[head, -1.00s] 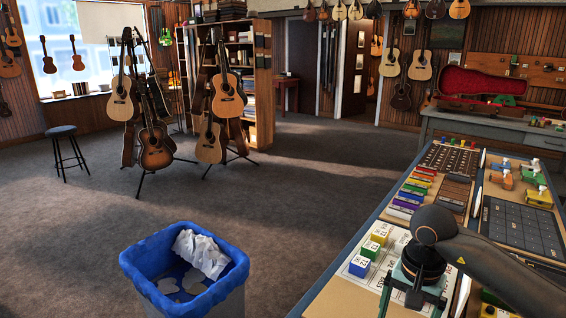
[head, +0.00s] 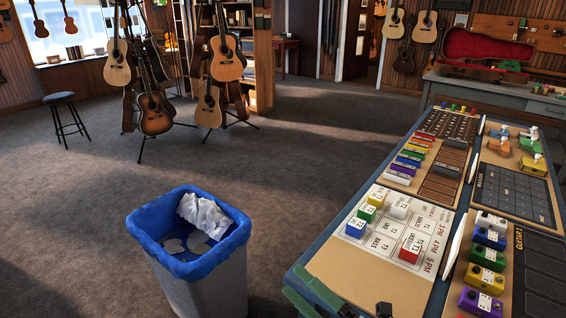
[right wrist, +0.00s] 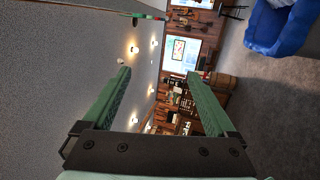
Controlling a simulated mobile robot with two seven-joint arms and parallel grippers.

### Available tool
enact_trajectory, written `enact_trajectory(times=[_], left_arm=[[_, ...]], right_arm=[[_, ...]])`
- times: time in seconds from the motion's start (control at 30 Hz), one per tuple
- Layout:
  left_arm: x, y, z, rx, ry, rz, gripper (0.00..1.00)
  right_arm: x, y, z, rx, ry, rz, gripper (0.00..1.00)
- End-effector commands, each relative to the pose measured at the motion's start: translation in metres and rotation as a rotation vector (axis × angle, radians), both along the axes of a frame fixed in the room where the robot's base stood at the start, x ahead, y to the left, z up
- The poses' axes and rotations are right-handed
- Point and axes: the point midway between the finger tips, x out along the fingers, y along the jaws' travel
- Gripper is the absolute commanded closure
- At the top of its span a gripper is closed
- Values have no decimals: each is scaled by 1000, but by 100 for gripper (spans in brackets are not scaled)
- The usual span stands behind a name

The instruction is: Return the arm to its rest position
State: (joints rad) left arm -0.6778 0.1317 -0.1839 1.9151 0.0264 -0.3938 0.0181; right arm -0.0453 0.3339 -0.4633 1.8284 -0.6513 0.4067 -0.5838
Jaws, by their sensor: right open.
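My right gripper (head: 322,291) shows only in part at the bottom edge of the head view, low by the table's near corner. In the right wrist view its two green fingers (right wrist: 158,73) are spread wide with nothing between them. Most of my right arm is out of the head view. My left gripper is in neither view.
The worktable (head: 340,225) on the right holds a schedule board (head: 378,250) with several coloured blocks, and trays of pedals. A blue-lined bin (head: 150,247) with crumpled paper stands on the floor to the left. Open carpet lies beyond; guitar stands (head: 143,145) are farther back.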

Motion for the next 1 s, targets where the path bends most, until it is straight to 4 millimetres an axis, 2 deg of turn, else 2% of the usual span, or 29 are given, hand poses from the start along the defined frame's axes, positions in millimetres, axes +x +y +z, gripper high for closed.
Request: enact_trajectory(times=[0.03, 0.1, 0.17, 0.2, 0.3, 0.43, 0.5, 0.57, 1.0], left_arm=[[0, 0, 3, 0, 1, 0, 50], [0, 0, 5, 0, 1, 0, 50], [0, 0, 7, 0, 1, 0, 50], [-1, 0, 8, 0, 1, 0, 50], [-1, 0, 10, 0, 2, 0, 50], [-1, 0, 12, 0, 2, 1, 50], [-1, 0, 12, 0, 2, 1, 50], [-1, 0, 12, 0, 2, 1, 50], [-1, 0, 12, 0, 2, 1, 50]], right_arm=[[2, -18, -23, 113, 194, -78, 8], [0, -46, -61, 277, 465, -192, 8], [-10, -69, -100, 419, 693, -294, 8], [-21, -83, -125, 509, 833, -359, 8], [-58, -109, -180, 706, 1128, -510, 8], [-108, -127, -230, 894, 1397, -666, 8], [-128, -131, -245, 962, 1489, -724, 8], [-139, -133, -253, 997, 1535, -755, 8], [-139, -133, -253, 997, 1535, -755, 8]])
